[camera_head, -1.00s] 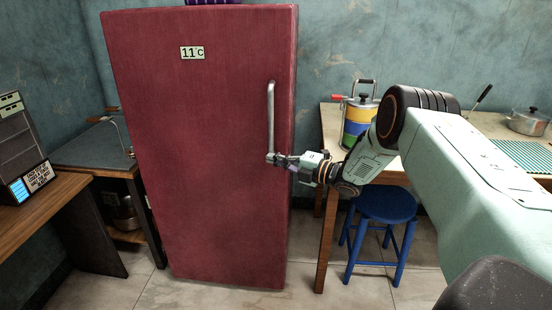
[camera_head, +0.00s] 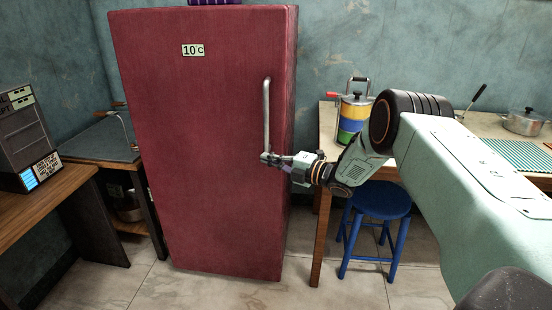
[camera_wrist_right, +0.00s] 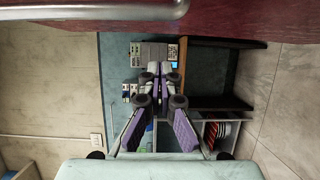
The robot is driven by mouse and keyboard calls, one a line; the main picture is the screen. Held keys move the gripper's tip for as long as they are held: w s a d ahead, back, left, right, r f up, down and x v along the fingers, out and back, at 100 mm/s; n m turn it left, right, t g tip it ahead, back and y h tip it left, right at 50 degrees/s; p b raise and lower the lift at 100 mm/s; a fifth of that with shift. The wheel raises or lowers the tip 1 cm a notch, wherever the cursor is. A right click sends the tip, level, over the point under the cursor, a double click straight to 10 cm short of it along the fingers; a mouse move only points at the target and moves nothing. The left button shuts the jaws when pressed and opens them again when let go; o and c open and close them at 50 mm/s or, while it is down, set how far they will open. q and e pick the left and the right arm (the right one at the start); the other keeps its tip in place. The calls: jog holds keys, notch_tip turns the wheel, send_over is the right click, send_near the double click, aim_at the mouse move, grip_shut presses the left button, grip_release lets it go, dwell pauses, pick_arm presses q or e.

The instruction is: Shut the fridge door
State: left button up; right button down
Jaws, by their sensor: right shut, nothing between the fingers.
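The tall dark red fridge door (camera_head: 205,150) faces me in the head view, with a label reading 10 C near its top. Its vertical metal handle (camera_head: 267,115) is near the right edge. Whether a gap is left along that edge, I cannot tell. My right gripper (camera_head: 268,158) is shut and empty at the handle's lower end; contact is unclear. In the right wrist view, the shut fingers (camera_wrist_right: 162,72) lie below the handle (camera_wrist_right: 100,8) and a strip of the red door (camera_wrist_right: 240,18). My left gripper is not in view.
Right of the fridge stand a wooden table (camera_head: 325,135) with a striped container (camera_head: 352,120) and a blue stool (camera_head: 382,200). Left are a dark-topped table (camera_head: 95,143) and a wooden desk (camera_head: 40,200). The floor before the fridge is clear.

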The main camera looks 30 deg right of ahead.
jog(key=s+d, duration=0.1)
jog(key=d, duration=0.9)
jog(key=shift+d, duration=0.15)
